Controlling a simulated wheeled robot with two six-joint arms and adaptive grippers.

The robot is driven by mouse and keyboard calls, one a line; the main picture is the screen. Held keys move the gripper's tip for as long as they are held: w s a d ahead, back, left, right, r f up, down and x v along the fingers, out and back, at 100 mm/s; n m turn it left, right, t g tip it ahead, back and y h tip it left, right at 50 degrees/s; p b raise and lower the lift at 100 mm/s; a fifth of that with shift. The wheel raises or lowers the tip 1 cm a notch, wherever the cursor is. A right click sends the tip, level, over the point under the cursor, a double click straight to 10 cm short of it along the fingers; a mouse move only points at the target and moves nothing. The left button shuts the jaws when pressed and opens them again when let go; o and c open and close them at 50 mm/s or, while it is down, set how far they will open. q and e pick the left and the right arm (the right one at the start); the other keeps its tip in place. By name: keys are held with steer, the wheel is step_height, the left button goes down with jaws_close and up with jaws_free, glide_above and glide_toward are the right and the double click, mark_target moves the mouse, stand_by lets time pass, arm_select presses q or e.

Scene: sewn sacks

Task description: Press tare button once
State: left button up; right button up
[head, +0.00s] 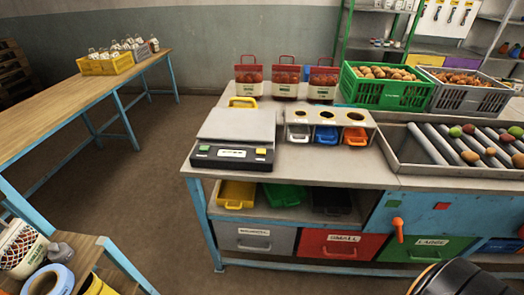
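A scale stands on the left end of the workbench, with a flat grey weighing plate (238,125) and a black front panel (232,163). The plate looks empty. The panel has a green button (204,148) at its left, a pale display (233,153) in the middle and a yellow button (261,151) at its right. The lettering is too small to read, so I cannot tell which button is tare. Neither gripper is in view. A dark rounded part with an orange edge, probably of my own arm, shows at the bottom right.
Right of the scale stands a holder (298,131) with three round openings. Behind are red-and-white sacks (286,78), a green crate (386,94) and a grey crate (470,99). A roller tray (407,147) with produce lies right. The bench's front edge is clear before the scale.

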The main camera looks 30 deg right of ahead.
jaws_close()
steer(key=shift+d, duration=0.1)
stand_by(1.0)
